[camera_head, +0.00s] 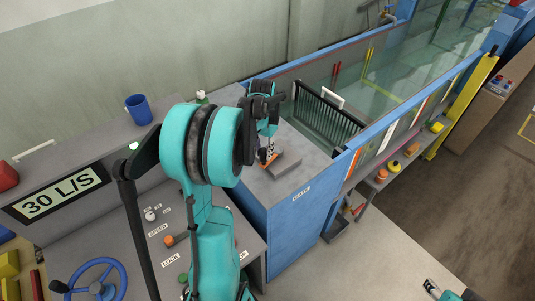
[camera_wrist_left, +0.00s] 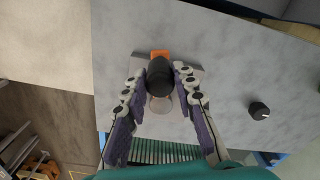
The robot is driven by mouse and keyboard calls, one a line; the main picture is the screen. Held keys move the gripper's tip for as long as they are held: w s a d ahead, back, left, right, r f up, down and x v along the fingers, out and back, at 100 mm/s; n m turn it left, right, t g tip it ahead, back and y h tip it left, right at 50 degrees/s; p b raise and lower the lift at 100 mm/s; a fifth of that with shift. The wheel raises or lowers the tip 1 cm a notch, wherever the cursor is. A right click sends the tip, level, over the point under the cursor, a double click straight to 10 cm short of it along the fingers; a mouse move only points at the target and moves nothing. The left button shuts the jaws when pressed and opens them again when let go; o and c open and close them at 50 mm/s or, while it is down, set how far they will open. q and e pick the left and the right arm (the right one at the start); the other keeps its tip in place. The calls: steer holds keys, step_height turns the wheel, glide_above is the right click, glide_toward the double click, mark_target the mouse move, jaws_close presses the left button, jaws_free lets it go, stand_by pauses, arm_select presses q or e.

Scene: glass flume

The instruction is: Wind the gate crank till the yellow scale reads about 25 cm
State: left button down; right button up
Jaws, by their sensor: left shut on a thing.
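My left gripper (camera_head: 268,155) is over the grey top of the blue flume end box (camera_head: 310,205). In the left wrist view, its two fingers (camera_wrist_left: 161,76) are shut on the crank's black grip (camera_wrist_left: 159,78), one finger on each side. An orange part of the crank (camera_wrist_left: 159,53) shows just beyond the grip; in the head view, orange shows below the fingers (camera_head: 264,155). A yellow upright strip (camera_head: 367,57) stands at the glass flume, perhaps the scale; no figures on it are legible.
A dark slatted rack (camera_head: 325,115) stands in the flume near the box. A small black knob (camera_wrist_left: 259,110) is on the grey top. A console with a "30 L/S" display (camera_head: 60,193), blue handwheel (camera_head: 93,280) and blue mug (camera_head: 138,109) is at left.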

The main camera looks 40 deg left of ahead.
arm_select(q)
steer(key=w+a+m+b, duration=0.1)
steer(key=w+a+m, duration=0.1)
steer(key=a+m, duration=0.3)
steer(key=shift+a+m+b, duration=0.4)
steer(key=shift+m, duration=0.7)
steer(key=shift+w+a, duration=0.1)
steer(key=c, duration=1.2)
jaws_free()
step_height(320, 180, up, 12)
